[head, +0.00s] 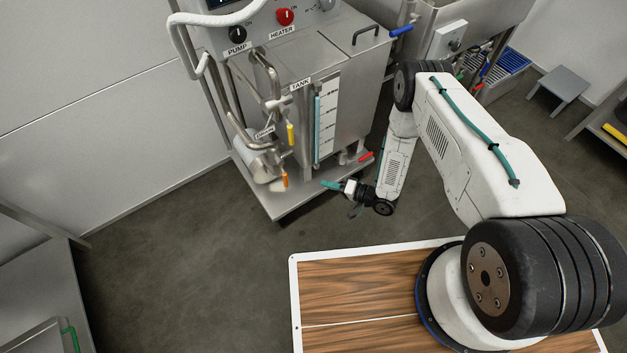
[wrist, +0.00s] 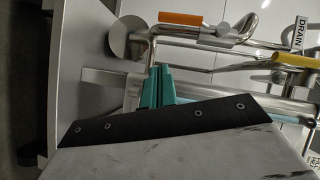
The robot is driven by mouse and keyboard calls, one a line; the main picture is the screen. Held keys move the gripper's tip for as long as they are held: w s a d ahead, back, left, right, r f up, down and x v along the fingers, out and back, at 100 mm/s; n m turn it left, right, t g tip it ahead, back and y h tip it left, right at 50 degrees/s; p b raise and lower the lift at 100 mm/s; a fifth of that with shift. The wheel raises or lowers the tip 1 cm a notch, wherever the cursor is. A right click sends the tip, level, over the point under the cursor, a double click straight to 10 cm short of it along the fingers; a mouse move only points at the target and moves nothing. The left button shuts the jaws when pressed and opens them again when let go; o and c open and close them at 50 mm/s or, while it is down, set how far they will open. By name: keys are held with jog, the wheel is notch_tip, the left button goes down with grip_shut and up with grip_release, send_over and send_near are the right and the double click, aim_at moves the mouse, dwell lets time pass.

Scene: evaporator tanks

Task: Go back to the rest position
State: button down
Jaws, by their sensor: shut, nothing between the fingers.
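My gripper (head: 328,185) is low in front of the steel tank (head: 352,92), at the end of my outstretched arm. Its teal fingers (wrist: 157,88) are together and empty in the wrist view. The orange valve handle (head: 285,179) is to the left of the fingers in the head view and runs across above them in the wrist view (wrist: 193,19). The yellow valve handle (head: 291,134) is higher up and shows at the right in the wrist view (wrist: 294,61). The fingers look apart from both handles, though the exact gap is hard to tell.
A red handle (head: 365,157) sticks out low on the tank's right, and a blue handle (head: 401,31) at its top. Steel pipes crowd the tank's left. A second sink unit (head: 470,18) and a stool (head: 562,84) stand behind. Floor at left (head: 160,250) is clear.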

jog(key=shift+v, duration=0.9)
jog(key=shift+f, duration=0.2)
